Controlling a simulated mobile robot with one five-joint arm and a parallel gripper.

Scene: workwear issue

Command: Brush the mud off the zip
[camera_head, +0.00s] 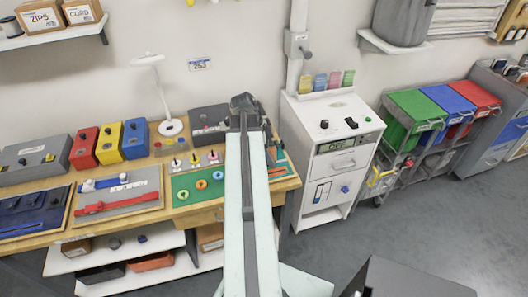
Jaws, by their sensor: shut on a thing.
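A grey panel (146,188) lies on the wooden bench, with a red strip (104,207) across it that looks like a zip. I cannot make out mud on it at this size. A dark blue piece (30,212) lies to its left, and I cannot tell whether it has a zip too. My pale arm reaches up the middle of the picture, over the bench's right end. My gripper (247,108) is at its far end, dark and small, to the right of the panel and apart from it. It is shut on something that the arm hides. I cannot pick out a brush.
Red (84,148), yellow (109,143) and blue (136,138) boxes stand along the bench's back, beside a white lamp (171,127). A green board (196,184) with coloured rings lies right of the panel. A white cabinet (327,160) stands right of the bench. Floor is clear at right.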

